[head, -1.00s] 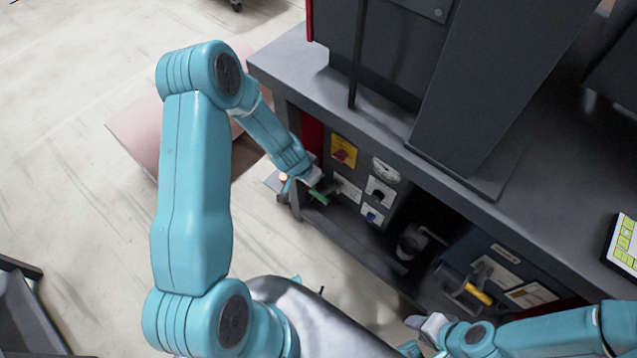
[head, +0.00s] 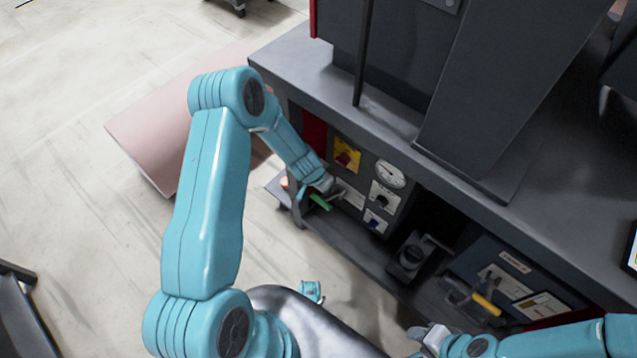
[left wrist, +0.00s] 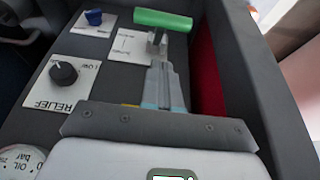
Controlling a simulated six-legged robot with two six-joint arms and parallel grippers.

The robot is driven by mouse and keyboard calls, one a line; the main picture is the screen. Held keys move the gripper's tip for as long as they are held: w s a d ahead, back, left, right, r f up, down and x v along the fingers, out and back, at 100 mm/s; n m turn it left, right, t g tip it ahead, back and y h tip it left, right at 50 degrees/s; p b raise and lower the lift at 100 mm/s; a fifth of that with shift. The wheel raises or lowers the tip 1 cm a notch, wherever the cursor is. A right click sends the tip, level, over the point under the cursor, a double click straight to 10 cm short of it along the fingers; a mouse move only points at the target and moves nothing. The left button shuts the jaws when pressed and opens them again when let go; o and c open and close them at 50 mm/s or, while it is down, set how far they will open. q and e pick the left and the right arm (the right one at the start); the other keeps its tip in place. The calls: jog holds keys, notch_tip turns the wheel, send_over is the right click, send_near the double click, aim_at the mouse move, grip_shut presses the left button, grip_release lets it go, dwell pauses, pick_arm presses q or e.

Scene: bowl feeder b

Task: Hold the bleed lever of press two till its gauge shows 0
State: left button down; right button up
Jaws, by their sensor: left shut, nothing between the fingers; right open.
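The green-handled lever (head: 320,202) is on the dark panel under the press bench. It also shows at the top of the left wrist view (left wrist: 162,20). My left gripper (head: 312,190) is shut and empty close by the lever; in the left wrist view its fingers (left wrist: 158,62) point at the lever's metal stem. I cannot tell whether they touch it. The round white gauge (head: 391,174) is on the same panel; its edge shows in the left wrist view (left wrist: 22,160), marked OIL bar. Its reading is too small to make out. My right gripper (head: 420,334) is open, low at the right.
The panel also carries a red-and-yellow switch (head: 347,156), a black RELIEF knob (left wrist: 64,74) and a blue knob (left wrist: 94,18). A yellow handle (head: 487,304) is farther right under the bench. The bench edge (head: 330,95) overhangs the panel.

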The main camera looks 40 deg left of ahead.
aim_at(323, 199)
pick_arm(q)
jog(key=f+b, duration=0.2)
jog(key=s+f+b, duration=0.1)
jog(key=f, duration=0.1)
jog(key=shift+f+b, duration=0.3)
jog(key=shift+b, duration=0.05)
jog(key=shift+s, duration=0.1)
pick_arm(e)
notch_tip(323, 199, down, 4)
jog(key=shift+f, duration=0.15)
pick_arm(q)
jog(key=shift+s, duration=0.1)
